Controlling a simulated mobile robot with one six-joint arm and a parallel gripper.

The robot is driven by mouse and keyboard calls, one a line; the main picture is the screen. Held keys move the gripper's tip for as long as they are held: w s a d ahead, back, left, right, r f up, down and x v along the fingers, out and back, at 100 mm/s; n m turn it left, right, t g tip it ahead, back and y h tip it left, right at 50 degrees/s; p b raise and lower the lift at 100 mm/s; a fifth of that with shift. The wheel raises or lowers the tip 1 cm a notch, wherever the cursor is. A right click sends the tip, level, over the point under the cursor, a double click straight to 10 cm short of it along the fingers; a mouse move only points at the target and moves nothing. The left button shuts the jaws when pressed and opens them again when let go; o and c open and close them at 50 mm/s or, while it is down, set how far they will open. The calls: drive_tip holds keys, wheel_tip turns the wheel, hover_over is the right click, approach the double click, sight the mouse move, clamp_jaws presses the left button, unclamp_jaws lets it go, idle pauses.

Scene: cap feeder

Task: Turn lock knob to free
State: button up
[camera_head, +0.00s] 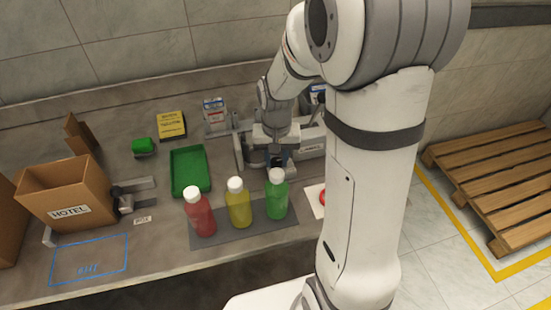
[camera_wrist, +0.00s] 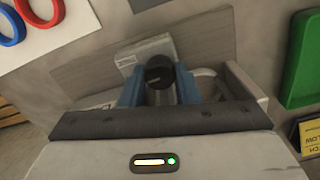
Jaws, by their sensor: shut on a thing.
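The lock knob (camera_wrist: 158,71) shows in the wrist view as a dark round piece on the grey feeder (camera_wrist: 85,72). The blue fingers of my gripper (camera_wrist: 159,86) stand on either side of it and are shut on it. How far the knob is turned cannot be told. In the head view my gripper (camera_head: 280,160) is down at the feeder (camera_head: 312,144), in the middle of the bench, and the knob is hidden there.
Red (camera_head: 200,213), yellow (camera_head: 238,206) and green (camera_head: 277,197) bottles with white caps stand on a dark mat (camera_head: 222,235) in front of the feeder. A green tray (camera_head: 190,188) lies to the left. A cardboard box marked HOTEL (camera_head: 66,195) stands farther left.

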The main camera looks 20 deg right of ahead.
sight(277, 160)
drive_tip(key=m, duration=0.6)
drive_tip(key=shift+b, duration=0.3)
idle(0.4)
drive_tip(key=o, duration=1)
drive_tip(key=shift+c, duration=0.2)
wheel_tip(277, 160, up, 8)
drive_tip(key=shift+f, duration=0.1)
